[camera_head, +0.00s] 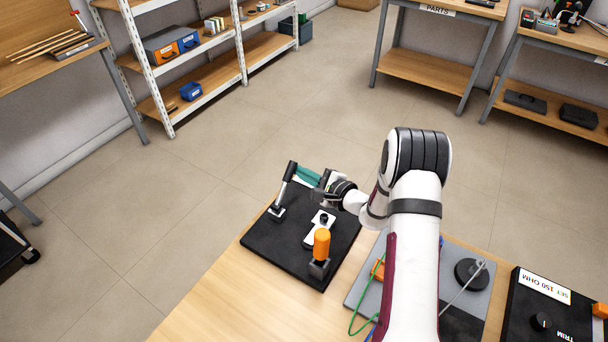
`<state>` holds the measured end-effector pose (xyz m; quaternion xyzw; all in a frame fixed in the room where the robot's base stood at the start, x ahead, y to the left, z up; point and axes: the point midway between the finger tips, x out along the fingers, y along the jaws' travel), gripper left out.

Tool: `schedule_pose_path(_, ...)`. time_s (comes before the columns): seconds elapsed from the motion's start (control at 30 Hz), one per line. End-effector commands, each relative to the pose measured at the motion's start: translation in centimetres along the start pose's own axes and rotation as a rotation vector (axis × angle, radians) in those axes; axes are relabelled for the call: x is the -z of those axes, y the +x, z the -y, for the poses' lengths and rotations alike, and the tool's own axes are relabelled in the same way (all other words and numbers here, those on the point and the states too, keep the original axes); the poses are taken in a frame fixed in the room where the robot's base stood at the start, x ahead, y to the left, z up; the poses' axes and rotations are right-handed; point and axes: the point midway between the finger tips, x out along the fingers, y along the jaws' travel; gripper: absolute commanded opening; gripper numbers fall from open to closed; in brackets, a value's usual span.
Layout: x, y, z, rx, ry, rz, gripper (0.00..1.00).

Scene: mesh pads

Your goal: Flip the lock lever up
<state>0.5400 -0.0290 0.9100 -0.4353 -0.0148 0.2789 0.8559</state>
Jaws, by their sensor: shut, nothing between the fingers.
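A black base board (262,245) lies on the wooden table and carries several levers. A lever with a black handle (289,172) stands tilted at its left, on a small white foot. A lever with an orange grip (321,243) stands upright at the front, on a grey block. A white plate with a black knob (323,218) lies between them. A teal bar (307,177) shows at the back, partly hidden by my gripper. I cannot tell which part is the lock lever. My gripper (321,191) is shut and empty, over the back of the board, close to the teal bar.
Right of the board, partly behind my arm, is a grey panel (358,290) with a green wire and a black disc (471,273). Further right is a black box (535,318) with a dial and a "SET 150 OHM" label. The table front left of the board is clear.

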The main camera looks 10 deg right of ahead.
Motion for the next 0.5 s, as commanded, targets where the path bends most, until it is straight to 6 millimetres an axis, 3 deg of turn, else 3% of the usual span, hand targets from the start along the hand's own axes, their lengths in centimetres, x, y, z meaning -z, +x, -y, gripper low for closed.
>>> schedule_pose_path(0.3, -2.5, -0.8, 0.1, 0.080, -0.227, 0.001, 0.00)
schedule_pose_path(0.5, -3.5, -1.2, -0.1, 0.096, -0.278, 0.002, 0.00)
